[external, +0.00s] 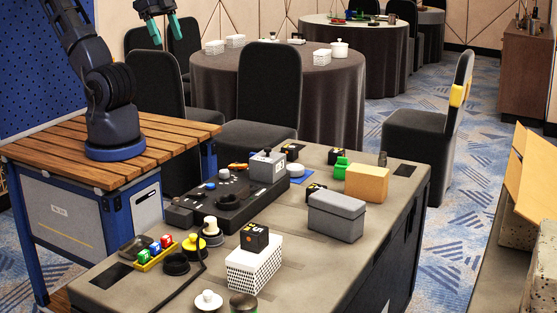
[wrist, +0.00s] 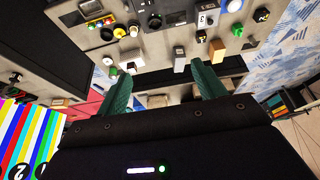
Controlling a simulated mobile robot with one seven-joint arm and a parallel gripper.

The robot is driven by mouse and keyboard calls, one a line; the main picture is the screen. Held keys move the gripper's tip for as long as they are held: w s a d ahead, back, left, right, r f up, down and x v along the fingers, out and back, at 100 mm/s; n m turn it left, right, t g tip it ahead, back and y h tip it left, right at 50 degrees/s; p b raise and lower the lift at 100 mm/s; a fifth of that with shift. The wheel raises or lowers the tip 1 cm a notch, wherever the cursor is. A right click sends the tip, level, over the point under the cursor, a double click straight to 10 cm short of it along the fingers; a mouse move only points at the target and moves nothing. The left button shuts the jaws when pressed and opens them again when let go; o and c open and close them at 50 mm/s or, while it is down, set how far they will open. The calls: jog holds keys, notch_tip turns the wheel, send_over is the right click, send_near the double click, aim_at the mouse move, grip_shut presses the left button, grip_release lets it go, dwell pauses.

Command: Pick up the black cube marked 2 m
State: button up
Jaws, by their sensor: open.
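Several black cubes with yellow marks stand on the grey table; the marks are too small to read surely, so I cannot tell which is marked 2 m. One cube (external: 254,237) sits on a white patterned box. Others are a cube (external: 292,151) behind the grey box, a cube (external: 316,191) near the middle, and a cube (external: 335,156) by the green object. In the wrist view a marked black cube (wrist: 261,14) shows at the upper right. My gripper (external: 164,31) is open and empty, high above and away from the table; its green fingers show in the wrist view (wrist: 162,70).
The white patterned box (external: 255,268), a grey lidded box (external: 336,217), an orange-tan block (external: 366,183) and a black console (external: 232,195) crowd the table (external: 300,272). A wooden-topped bench (external: 40,151) carries my arm base. Chairs and round tables stand behind.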

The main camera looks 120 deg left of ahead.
jog(key=w+a+n+g, duration=0.1)
jog(key=w+a+n, duration=0.55)
jog(key=w, duration=0.85)
jog(key=w+a+f+n+g, duration=0.2)
jog(key=w+a+f+n, duration=0.35)
jog(key=w+a, duration=0.75)
jog(key=n+g, duration=0.2)
jog(key=n, duration=0.4)
send_over(337, 151)
notch_tip(337, 151, down, 30)
jog(key=r, duration=0.1)
jog(key=shift+a+f+n, duration=0.3)
jog(key=shift+a+f, duration=0.1)
jog(key=shift+f, duration=0.35)
jog(key=f, duration=1)
jog(key=shift+s+d+f, duration=0.1)
jog(key=shift+d, duration=0.15)
jog(key=c, duration=1.1)
